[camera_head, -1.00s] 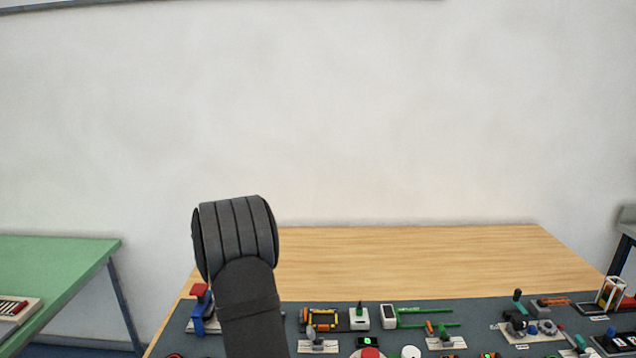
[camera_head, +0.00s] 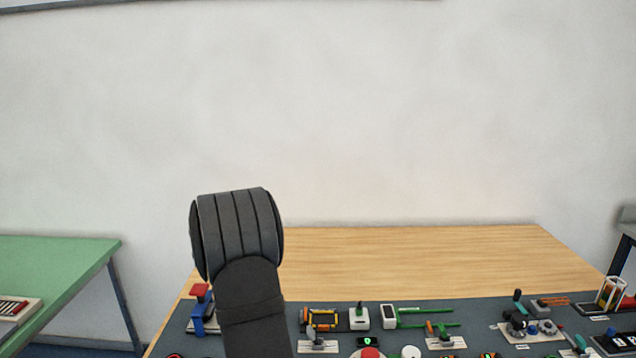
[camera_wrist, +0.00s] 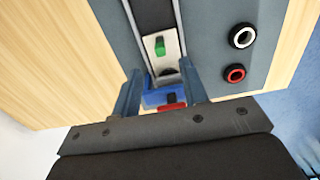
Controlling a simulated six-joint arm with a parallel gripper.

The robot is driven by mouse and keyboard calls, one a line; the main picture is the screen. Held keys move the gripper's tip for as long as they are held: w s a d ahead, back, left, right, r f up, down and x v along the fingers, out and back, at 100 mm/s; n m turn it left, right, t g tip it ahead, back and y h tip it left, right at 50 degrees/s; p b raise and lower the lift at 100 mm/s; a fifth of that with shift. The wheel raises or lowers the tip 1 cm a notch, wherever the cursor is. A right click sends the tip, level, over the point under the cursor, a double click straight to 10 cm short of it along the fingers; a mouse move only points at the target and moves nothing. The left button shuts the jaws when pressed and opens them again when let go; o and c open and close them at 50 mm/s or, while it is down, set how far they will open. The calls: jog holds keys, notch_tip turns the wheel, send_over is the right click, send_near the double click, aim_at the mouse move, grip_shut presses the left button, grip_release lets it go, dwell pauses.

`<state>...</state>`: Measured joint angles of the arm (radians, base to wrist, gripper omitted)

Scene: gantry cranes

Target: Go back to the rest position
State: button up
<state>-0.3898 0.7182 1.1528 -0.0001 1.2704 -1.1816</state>
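My gripper (camera_wrist: 160,73) shows in the wrist view with its two blue-grey fingers apart and nothing held between them. Beyond and between the fingers is a blue and red fixture (camera_wrist: 165,96), partly hidden by the gripper body. A blue fixture with a red top (camera_head: 200,312) also stands at the left end of the grey panel in the head view, just left of my arm. My dark arm rises in front of the panel there, and my gripper does not show in that view.
The grey panel (camera_head: 280,312) carries several levers, buttons and switches along the wooden table's (camera_head: 420,260) front. The wood behind it is bare. A green table (camera_head: 60,265) stands at the left. The wrist view shows a green button (camera_wrist: 160,46) and two round sockets (camera_wrist: 241,36).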

notch_tip(320, 180, down, 7)
jog(key=shift+f, duration=0.15)
jog(key=d, duration=1.1)
jog(key=shift+d, duration=0.35)
notch_tip(320, 180, up, 3)
jog(key=shift+f, duration=0.15)
jog(key=shift+r, duration=0.75)
